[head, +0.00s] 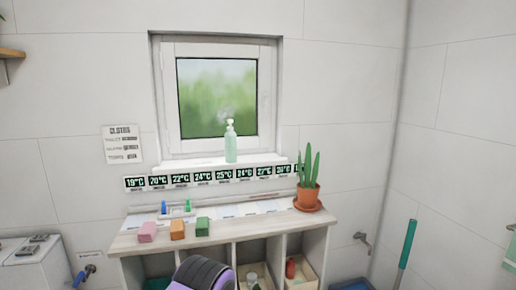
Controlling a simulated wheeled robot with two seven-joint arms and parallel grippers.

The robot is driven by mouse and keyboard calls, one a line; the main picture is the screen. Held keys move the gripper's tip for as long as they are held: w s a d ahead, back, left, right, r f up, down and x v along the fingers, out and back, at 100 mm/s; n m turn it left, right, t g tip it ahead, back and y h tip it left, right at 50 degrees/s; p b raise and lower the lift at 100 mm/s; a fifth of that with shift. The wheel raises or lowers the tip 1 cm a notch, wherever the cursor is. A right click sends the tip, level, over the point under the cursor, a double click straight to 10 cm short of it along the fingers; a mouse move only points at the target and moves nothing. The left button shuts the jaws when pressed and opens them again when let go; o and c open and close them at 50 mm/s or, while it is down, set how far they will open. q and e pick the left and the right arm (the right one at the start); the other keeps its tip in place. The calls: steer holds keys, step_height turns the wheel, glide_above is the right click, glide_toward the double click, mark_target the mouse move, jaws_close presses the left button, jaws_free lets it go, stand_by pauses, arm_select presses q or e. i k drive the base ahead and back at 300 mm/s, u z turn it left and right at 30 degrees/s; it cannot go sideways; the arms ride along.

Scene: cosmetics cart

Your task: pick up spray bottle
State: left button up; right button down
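A pale green bottle with a white spray or pump top (231,143) stands upright on the white window sill (185,166), in front of the window's right half. Nothing touches its sides. Neither of my grippers shows in the head view.
Below the sill, a shelf unit (128,243) carries a pink block (147,232), an orange block (177,229), a green block (202,227) and a potted plant (307,190) at its right end. A row of temperature displays (202,179) runs under the sill. The sill beside the bottle is clear.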

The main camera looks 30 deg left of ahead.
mark_target(231, 143)
steer(key=z, duration=0.45)
steer(key=i, duration=1.35)
steer(key=u, duration=0.75)
